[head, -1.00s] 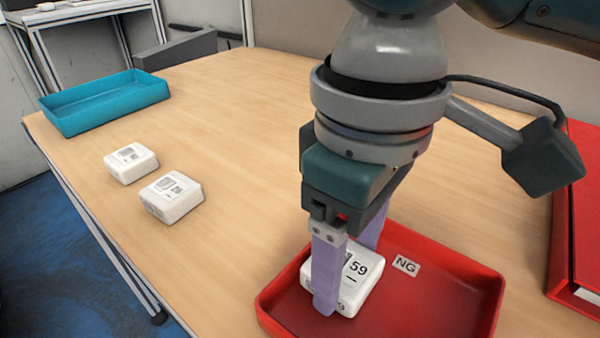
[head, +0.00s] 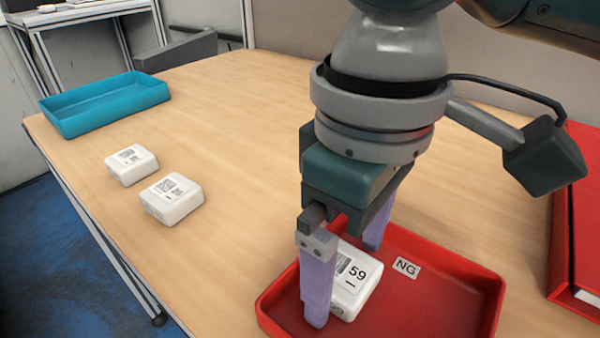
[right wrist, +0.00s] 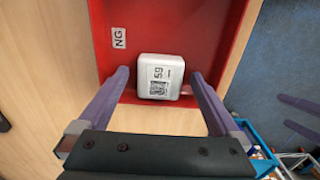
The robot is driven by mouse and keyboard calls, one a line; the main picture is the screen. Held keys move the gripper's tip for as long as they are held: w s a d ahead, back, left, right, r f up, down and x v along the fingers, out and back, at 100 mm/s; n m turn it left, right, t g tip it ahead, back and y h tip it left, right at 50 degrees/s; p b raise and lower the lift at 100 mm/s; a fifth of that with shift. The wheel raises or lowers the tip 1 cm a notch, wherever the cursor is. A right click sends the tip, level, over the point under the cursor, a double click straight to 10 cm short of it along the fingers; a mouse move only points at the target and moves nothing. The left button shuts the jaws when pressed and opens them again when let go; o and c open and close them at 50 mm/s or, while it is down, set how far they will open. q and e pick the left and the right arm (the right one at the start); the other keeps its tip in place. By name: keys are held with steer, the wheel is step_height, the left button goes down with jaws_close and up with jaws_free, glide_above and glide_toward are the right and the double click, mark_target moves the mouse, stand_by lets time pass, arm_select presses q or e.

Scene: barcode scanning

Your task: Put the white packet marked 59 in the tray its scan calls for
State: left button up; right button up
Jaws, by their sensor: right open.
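The white packet marked 59 (head: 354,285) lies label up on the floor of the red tray marked NG (head: 440,290), near the tray's left side. In the right wrist view the packet (right wrist: 160,76) shows its 59 and a square code. My right gripper (head: 345,278) is open, with its purple fingers on either side of the packet. In the right wrist view there are gaps between the packet and both fingers (right wrist: 160,85). The near finger hides part of the packet in the head view. My left gripper is not in view.
Two other white packets, one farther (head: 131,165) and one nearer (head: 172,199), lie on the wooden table (head: 230,130). An empty teal tray (head: 105,103) stands at the far left corner. A red box-like thing (head: 580,220) stands at the right edge.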

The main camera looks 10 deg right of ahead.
mark_target(347, 269)
step_height(347, 269, up, 12)
steer(key=p, duration=0.2)
steer(key=shift+f, duration=0.15)
stand_by(1.4)
